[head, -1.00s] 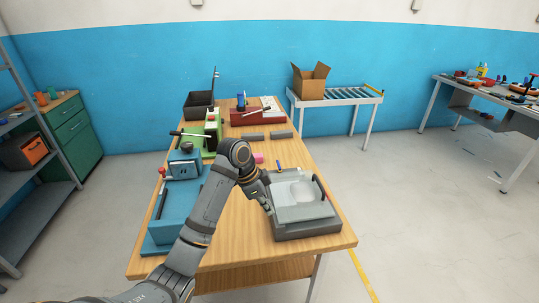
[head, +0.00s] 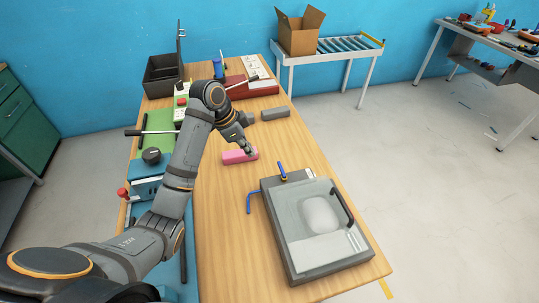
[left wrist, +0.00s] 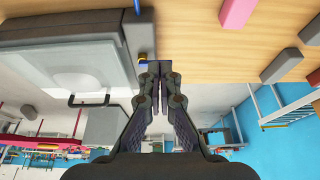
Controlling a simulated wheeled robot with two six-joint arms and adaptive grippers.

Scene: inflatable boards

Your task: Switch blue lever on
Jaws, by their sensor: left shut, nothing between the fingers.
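A grey box with a clear lid (head: 325,222) sits on the wooden table. A short blue lever (head: 283,172) sticks up at its back left edge, tilted to the left. A bent blue rod (head: 252,198) shows at the box's left side. My left gripper (head: 250,153) is shut and empty, behind and left of the blue lever and apart from it in the head view. In the left wrist view the shut fingers (left wrist: 160,72) point toward the table beside the box (left wrist: 60,45), and a blue piece (left wrist: 137,6) shows at its edge. My right gripper is not in view.
A pink block (head: 238,157) lies by my left gripper, with grey blocks (head: 276,113) behind. Green and teal devices (head: 150,165) line the table's left edge. A black bin (head: 163,75) and a red device (head: 240,88) stand at the back. Bare tabletop lies left of the box.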

